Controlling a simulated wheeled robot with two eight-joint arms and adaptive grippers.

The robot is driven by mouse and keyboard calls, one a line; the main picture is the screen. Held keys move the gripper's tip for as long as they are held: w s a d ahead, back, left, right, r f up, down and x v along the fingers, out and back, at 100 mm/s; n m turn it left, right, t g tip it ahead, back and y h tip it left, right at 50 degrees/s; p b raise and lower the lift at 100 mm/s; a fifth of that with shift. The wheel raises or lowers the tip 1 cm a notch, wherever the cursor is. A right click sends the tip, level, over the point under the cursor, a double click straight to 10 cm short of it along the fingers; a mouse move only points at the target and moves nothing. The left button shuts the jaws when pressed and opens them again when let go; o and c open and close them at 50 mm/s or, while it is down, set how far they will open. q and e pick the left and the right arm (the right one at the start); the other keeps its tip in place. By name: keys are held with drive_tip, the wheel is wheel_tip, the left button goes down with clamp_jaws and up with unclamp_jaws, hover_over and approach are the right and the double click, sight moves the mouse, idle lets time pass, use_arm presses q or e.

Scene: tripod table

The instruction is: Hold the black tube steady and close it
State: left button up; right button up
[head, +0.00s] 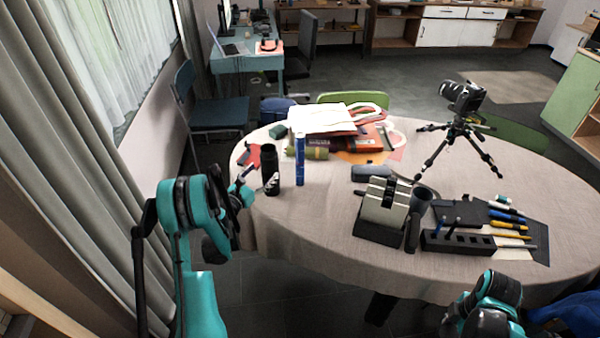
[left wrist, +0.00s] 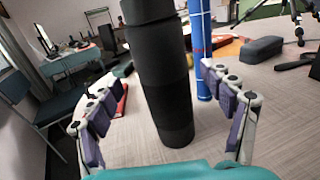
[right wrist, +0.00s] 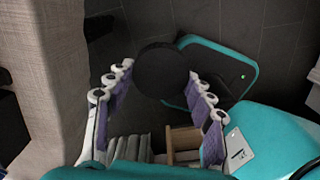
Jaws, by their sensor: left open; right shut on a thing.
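The black tube (head: 270,172) stands upright at the left side of the table. In the left wrist view the tube (left wrist: 160,80) fills the space between the spread fingers. My left gripper (head: 246,182) is open beside it, with a clear gap on both sides, so it does not grip the tube. My right gripper (right wrist: 160,95) is shut on a round black cap (right wrist: 162,70), held out over the floor off the table's edge. In the head view only part of my right arm shows at the lower right, and the cap is hidden there.
A blue cylinder (head: 300,160) stands close to the tube's right. Papers and books (head: 335,120) lie behind. A grey-and-black device (head: 384,208), a tool holder (head: 458,241) and a camera tripod (head: 458,140) occupy the right. The table front (head: 300,222) is clear.

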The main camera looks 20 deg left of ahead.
sight(269, 158)
use_arm(q)
drive_tip(key=w, duration=0.2)
drive_tip(key=w+b, duration=0.1)
drive_tip(key=w, duration=0.1)
drive_tip(key=shift+d+f, duration=0.1)
drive_tip(key=shift+d, duration=0.3)
use_arm(e)
drive_tip(key=shift+f, duration=0.8)
use_arm(q)
drive_tip(key=shift+w, duration=0.35)
drive_tip(key=c, duration=1.6)
drive_tip(key=shift+o, duration=0.2)
drive_tip(key=shift+r, duration=0.3)
use_arm(e)
drive_tip(key=shift+r, duration=0.1)
